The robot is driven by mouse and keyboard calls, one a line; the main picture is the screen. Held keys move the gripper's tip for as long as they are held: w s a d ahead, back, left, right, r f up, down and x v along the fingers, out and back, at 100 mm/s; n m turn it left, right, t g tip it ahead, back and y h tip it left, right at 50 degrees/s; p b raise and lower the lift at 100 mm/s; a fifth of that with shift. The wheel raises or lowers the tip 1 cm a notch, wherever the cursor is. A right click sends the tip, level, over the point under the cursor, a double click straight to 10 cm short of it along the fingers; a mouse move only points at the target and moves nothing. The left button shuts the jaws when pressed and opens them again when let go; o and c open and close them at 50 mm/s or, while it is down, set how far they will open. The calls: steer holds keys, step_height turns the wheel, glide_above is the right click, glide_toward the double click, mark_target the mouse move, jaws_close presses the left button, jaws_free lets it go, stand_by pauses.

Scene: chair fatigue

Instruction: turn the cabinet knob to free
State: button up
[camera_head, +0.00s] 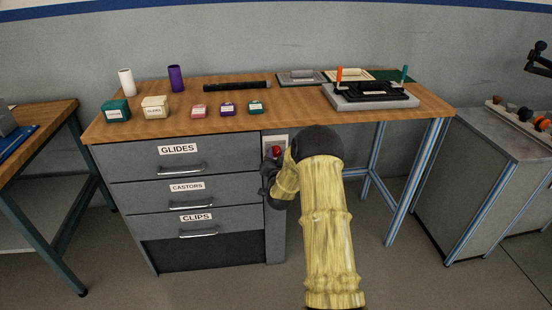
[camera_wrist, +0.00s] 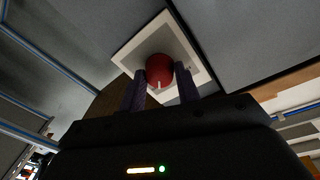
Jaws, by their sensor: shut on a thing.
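The cabinet knob is a round red knob (camera_head: 276,151) on a pale square plate (camera_head: 283,138), at the cabinet's upper right corner under the worktop. In the wrist view the red knob (camera_wrist: 160,70) sits in the middle of the plate (camera_wrist: 133,52) and shows a small white mark on its near edge. My gripper (camera_wrist: 160,82) is shut on the knob, one dark finger on each side. In the head view my gripper (camera_head: 270,170) and arm come from the front right and partly cover the plate. Any lettering on the plate is not readable.
The grey cabinet has drawers labelled GLIDES (camera_head: 178,149), CASTORS (camera_head: 187,187) and CLIPS (camera_head: 196,217), all looking shut. The worktop (camera_head: 200,122) above holds small boxes, a white and a purple cylinder and a black fixture (camera_head: 370,91). Blue table legs (camera_head: 402,185) stand to the right.

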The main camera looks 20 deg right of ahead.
steer(key=n+b, duration=0.1)
steer(key=n, duration=0.2)
steer(key=n+b, duration=0.1)
steer(key=shift+f+b, duration=0.25)
steer(key=shift+b, duration=0.05)
steer(key=n+b, duration=0.2)
steer(key=n, duration=0.2)
steer(key=shift+t, duration=0.3)
steer(key=n+b, duration=0.2)
steer(key=n, duration=0.3)
steer(key=shift+y, duration=0.4)
steer(key=shift+d+n+t+y+b, duration=0.1)
steer(key=shift+n+t+y+b, duration=0.2)
steer(key=shift+n+b, duration=1.25)
steer(key=shift+n+p, duration=0.65)
steer(key=shift+n, duration=0.1)
steer(key=o, duration=1)
steer(key=shift+r, duration=0.1)
steer(key=shift+c, duration=0.2)
steer(key=p+v, duration=0.1)
steer(key=v, duration=1.6)
steer(key=shift+s, duration=0.2)
